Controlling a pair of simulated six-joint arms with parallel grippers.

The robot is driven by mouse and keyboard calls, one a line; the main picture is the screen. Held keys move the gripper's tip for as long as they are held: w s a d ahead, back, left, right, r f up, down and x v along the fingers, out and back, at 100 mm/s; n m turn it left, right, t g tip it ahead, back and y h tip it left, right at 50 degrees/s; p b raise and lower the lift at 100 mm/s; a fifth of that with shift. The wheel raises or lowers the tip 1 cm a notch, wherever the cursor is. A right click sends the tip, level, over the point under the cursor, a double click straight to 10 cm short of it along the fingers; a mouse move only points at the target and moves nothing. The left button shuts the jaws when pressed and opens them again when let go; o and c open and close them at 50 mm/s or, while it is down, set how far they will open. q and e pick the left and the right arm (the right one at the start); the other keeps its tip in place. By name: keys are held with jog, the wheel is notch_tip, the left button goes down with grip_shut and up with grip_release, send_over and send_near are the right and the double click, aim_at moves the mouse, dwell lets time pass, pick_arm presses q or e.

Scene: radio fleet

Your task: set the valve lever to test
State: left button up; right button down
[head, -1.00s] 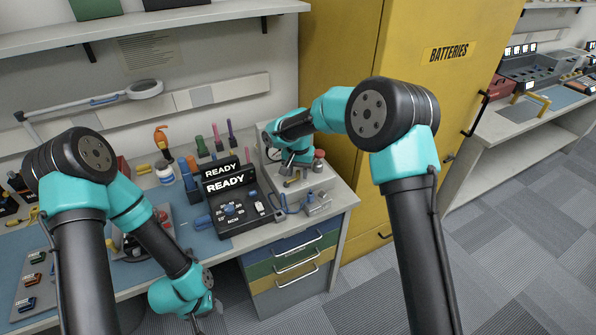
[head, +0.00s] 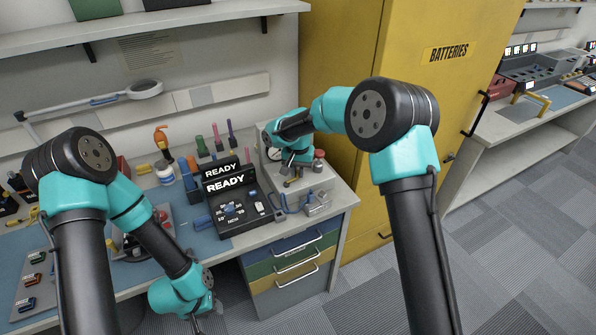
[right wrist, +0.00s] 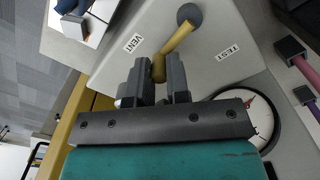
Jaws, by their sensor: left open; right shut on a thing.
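The valve lever (right wrist: 178,38) is a yellow bar on a grey round pivot (right wrist: 190,14), set on a pale grey panel (right wrist: 195,60). It lies between the VENT label (right wrist: 133,43) and the TEST label (right wrist: 229,51), with its end nearer VENT. My right gripper (right wrist: 159,82) is shut on the lever's free end, also seen in the head view (head: 290,180). My left gripper (head: 200,312) hangs low in front of the bench, empty and away from the lever; its fingers are hard to make out.
A round gauge (right wrist: 250,118) sits beside the panel. A black radio charger with READY displays (head: 226,183) stands left of the valve box. The yellow batteries cabinet (head: 335,120) rises close behind and right. The blue mat (head: 205,240) has some bare room.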

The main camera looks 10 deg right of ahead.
aim_at(283, 177)
jog(key=n, duration=0.1)
jog(key=w+a+n, duration=0.1)
jog(key=n, duration=0.1)
jog(key=shift+n, duration=0.3)
jog(key=n, duration=0.1)
jog(key=w+a+n, duration=0.1)
jog(key=n, duration=0.1)
jog(key=shift+n, duration=0.3)
jog(key=n, duration=0.1)
jog(key=a+n, duration=0.1)
jog(key=n, duration=0.1)
jog(key=shift+w+a, duration=0.15)
jog(key=shift+a, duration=0.05)
jog(key=shift+a+n, duration=0.35)
jog(key=shift+n, duration=0.7)
jog(key=shift+a+n, duration=0.35)
jog(key=shift+n, duration=0.7)
jog(key=c, duration=1.1)
grip_release()
jog(key=shift+r, duration=0.1)
